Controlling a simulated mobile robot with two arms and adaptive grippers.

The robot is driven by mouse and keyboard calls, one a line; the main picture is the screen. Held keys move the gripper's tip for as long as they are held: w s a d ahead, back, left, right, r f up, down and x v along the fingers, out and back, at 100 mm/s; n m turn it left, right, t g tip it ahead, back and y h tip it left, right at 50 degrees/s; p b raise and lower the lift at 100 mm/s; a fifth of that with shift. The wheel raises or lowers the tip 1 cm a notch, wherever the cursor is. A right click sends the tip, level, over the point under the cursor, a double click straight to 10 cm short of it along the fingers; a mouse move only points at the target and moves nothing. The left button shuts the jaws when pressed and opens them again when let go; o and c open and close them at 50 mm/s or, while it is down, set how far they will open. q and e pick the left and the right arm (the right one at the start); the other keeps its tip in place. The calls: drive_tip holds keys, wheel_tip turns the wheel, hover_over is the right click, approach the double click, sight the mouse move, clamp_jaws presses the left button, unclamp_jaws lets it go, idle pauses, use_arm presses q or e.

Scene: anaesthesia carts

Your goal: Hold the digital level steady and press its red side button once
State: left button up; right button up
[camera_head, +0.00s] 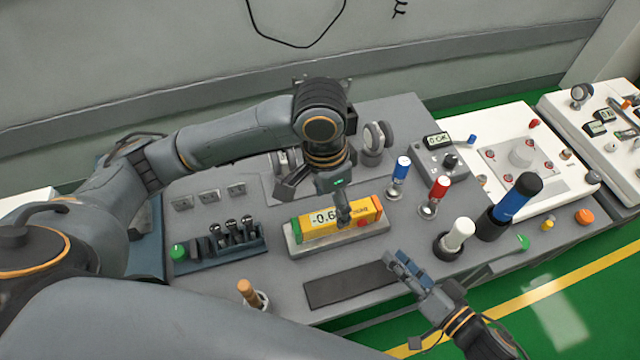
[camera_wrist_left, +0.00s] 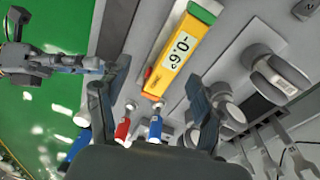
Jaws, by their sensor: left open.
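The yellow and orange digital level (camera_head: 370,208) lies on a light grey block (camera_head: 300,247) on the bench. Its display shows a reading starting -0.6; the level also shows in the left wrist view (camera_wrist_left: 182,52). Its red side button (camera_head: 363,223) is on the near side, towards the right end. My left gripper (camera_head: 343,212) is above the level, pointing down. In the left wrist view its fingers (camera_wrist_left: 150,98) are apart, with the level ahead between them. Whether they touch it I cannot tell. My right gripper (camera_head: 406,268) is near the bench's front edge, apart from the level; its finger gap is unclear.
A dark flat strip (camera_head: 350,286) lies in front of the level. A black rack (camera_head: 220,246) with a green button stands left.

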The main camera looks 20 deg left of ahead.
sight(320, 219)
use_arm(q)
drive_tip(key=a+f, duration=0.1)
drive_tip(key=f, duration=0.3)
drive_tip(key=f+m, duration=0.1)
drive_tip(key=f, duration=0.3)
drive_tip(key=w+a+f+m+y, duration=0.1)
drive_tip(key=f, duration=0.3)
drive_tip(key=shift+a+f, duration=0.1)
drive_tip(key=shift+a, duration=0.25)
drive_tip(key=c, duration=1.4)
use_arm(e)
clamp_jaws()
